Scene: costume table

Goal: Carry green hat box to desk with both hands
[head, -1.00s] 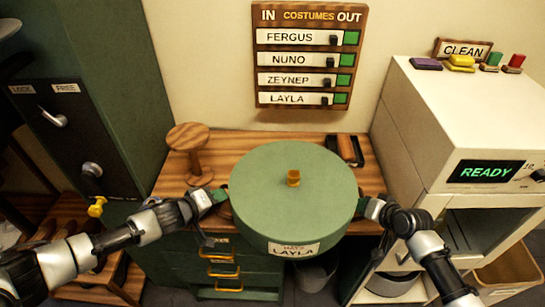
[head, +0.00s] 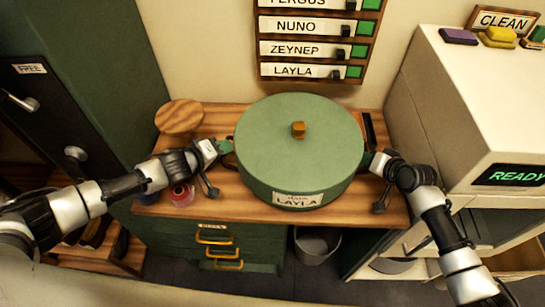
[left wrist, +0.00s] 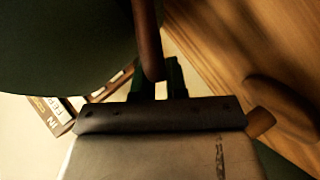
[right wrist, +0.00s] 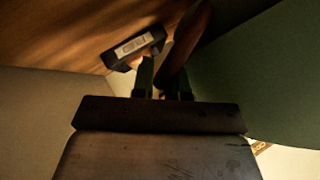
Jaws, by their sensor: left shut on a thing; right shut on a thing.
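The green hat box (head: 299,160) is round, with a small ochre knob on its lid and a LAYLA label on its front. It appears level over the wooden desk (head: 228,190); I cannot tell whether its base touches the top. My left gripper (head: 224,147) is shut at the box's left side, on what looks like its brown side handle, which shows in the left wrist view (left wrist: 148,45). My right gripper (head: 370,162) is shut at the right side, on the matching handle (right wrist: 186,45). The box's dark green side fills part of both wrist views.
A round wooden stand (head: 180,116) is at the desk's back left. A small red-and-clear jar (head: 181,194) sits near the left arm. A dark tray (head: 370,130) is behind the box on the right. A white cabinet (head: 440,110) bounds the right side, a green locker (head: 95,80) the left.

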